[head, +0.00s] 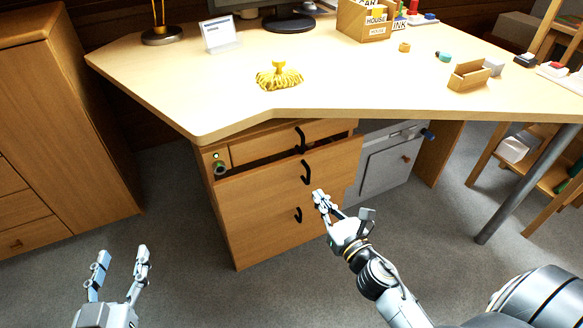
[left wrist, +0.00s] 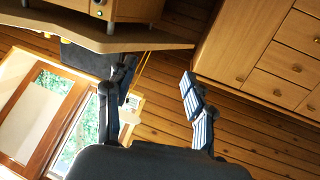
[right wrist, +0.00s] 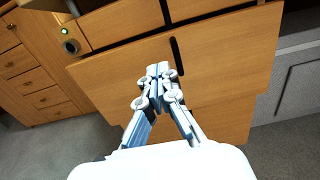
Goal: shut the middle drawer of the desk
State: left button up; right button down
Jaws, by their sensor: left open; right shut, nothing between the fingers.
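The middle drawer (head: 260,187) of the desk (head: 200,110) stands out from the cabinet, with a dark gap showing above its front. Its black handle (head: 306,172) is near the right part of the front. In the right wrist view the drawer front (right wrist: 110,80) fills the middle, with its handle (right wrist: 177,56) just beyond the fingertips. My right gripper (head: 320,196) is shut and empty in front of the drawer, a little below the handle; I cannot tell whether it touches. My left gripper (head: 121,256) is open and empty, low at the left, away from the desk.
The top drawer (head: 270,143) is above, under the desktop edge. A lower drawer handle (head: 298,214) is below. A grey cabinet (head: 380,165) stands to the right and a wooden cabinet (head: 70,110) to the left. The floor (head: 180,230) before the desk is clear.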

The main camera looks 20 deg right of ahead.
send_near(295, 162)
jog(key=w, duration=0.5)
jog(key=shift+w+a+f, duration=0.2)
jog(key=shift+w+f, duration=0.05)
jog(key=shift+w, duration=0.1)
pick_arm(q)
jog(key=shift+w+d+r+t, duration=0.1)
jog(key=shift+w+r+t, duration=0.05)
jog(key=shift+r+t, duration=0.45)
pick_arm(e)
jog(key=shift+w, duration=0.65)
pick_arm(q)
jog(key=shift+r, duration=0.1)
pick_arm(e)
jog(key=w, duration=0.4)
jog(key=shift+a+b, duration=0.1)
jog(key=shift+b, duration=0.3)
jog(key=shift+w+r, duration=0.1)
pick_arm(q)
jog(key=shift+d+r+t+h, duration=0.2)
jog(key=shift+r+t+h, duration=0.15)
jog(key=shift+r, duration=0.65)
pick_arm(e)
jog(key=shift+r, duration=0.2)
